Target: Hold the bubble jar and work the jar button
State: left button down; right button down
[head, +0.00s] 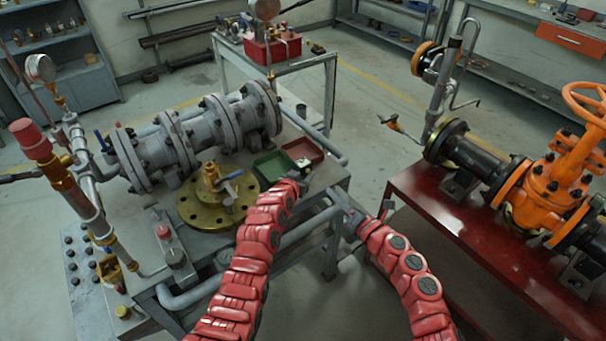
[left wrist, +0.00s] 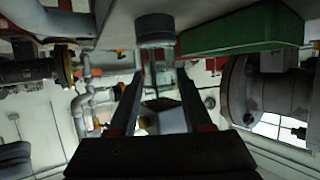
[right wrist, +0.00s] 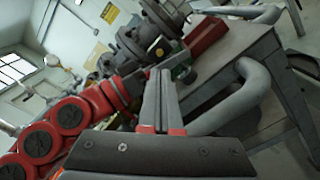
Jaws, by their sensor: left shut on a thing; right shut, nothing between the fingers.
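The bubble jar (left wrist: 156,38) is small, with a dark round cap and a clear-looking body. In the left wrist view it sits between the fingertips of my left gripper (left wrist: 158,82), which is shut on it. In the head view my left gripper (head: 302,176) is at the workbench's front edge, beside the trays; the jar is too small there to make out clearly. My right gripper (head: 340,196) is shut and empty, lower and to the right, apart from the jar. Its closed fingers (right wrist: 156,92) show in the right wrist view. I cannot make out the jar button.
A green tray (head: 268,164) and a red tray (head: 314,151) lie on the grey workbench. A brass flange (head: 190,210) with a small valve and a grey pipe assembly (head: 150,158) stand left. A dark red bench (head: 440,217) with an orange valve (head: 548,190) is at right.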

aim_at(308, 171)
dwell(0.7)
jog(key=shift+s+a+f+m+t+h, duration=0.1)
jog(key=shift+s+m+t+h, duration=0.15)
jog(key=shift+m+t+h, duration=2.25)
jog(key=shift+s+f+m+t+h, duration=0.1)
jog(key=shift+s+m+t+h, duration=0.2)
jog(key=shift+m+h, duration=2.45)
jog(key=shift+s+a+f+m+t+h, duration=0.15)
jog(key=shift+m+t+h, duration=1)
jog(key=shift+m, duration=3.3)
jog(key=shift+r+t+y, duration=0.1)
jog(key=shift+t+y, duration=0.15)
jog(key=shift+y, duration=0.05)
jog(key=w+a, duration=0.5)
jog(key=w, duration=0.2)
